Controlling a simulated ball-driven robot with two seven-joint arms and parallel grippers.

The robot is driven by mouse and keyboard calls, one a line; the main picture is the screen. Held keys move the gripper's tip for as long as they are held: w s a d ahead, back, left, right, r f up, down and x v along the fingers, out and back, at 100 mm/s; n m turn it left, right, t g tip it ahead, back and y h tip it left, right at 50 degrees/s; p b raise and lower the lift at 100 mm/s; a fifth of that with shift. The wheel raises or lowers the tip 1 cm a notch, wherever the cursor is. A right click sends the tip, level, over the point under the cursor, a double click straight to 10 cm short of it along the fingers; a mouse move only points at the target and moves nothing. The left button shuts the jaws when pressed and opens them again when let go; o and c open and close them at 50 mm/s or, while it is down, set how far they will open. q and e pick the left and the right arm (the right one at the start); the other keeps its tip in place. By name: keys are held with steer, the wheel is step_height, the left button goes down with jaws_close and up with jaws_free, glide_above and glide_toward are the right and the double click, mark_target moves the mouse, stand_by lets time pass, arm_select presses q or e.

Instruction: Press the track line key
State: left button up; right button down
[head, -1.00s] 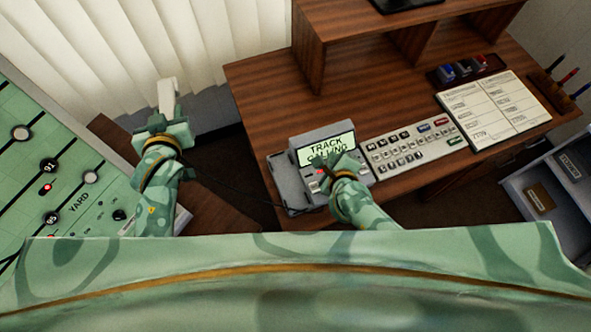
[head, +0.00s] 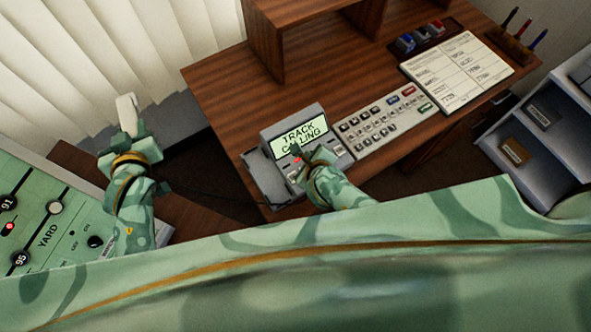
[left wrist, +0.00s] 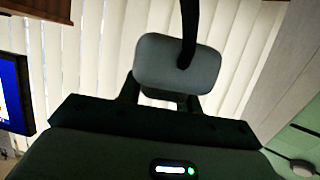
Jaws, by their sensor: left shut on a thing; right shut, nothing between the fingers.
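The desk phone unit (head: 281,180) stands at the front left of the wooden desk. Its screen (head: 299,134) reads "TRACK CALLING", and a red light (head: 297,159) glows below it. My right gripper (head: 305,155) is shut and empty over the keys just under the screen. It hides some keys, and I cannot tell whether it touches one. My left gripper (head: 128,135) is shut on a pale handset (head: 126,110), held up left of the desk. In the left wrist view the handset (left wrist: 177,65) shows as a rounded grey block with a dark cord.
A keyboard panel (head: 382,121) lies right of the phone, with a paper sheet (head: 457,72) beyond it. A wooden shelf (head: 300,35) stands at the back. A green track panel (head: 75,225) is at lower left. Grey trays (head: 540,140) are at right.

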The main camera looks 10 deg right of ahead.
step_height(320, 180, down, 5)
steer(key=b, duration=0.4)
steer(key=shift+f, duration=0.1)
steer(key=shift+f+b, duration=0.65)
stand_by(1.2)
steer(key=shift+f, duration=0.35)
steer(key=shift+f+b, duration=0.4)
steer(key=shift+b, duration=0.1)
stand_by(0.3)
stand_by(0.3)
steer(key=shift+r+p, duration=0.85)
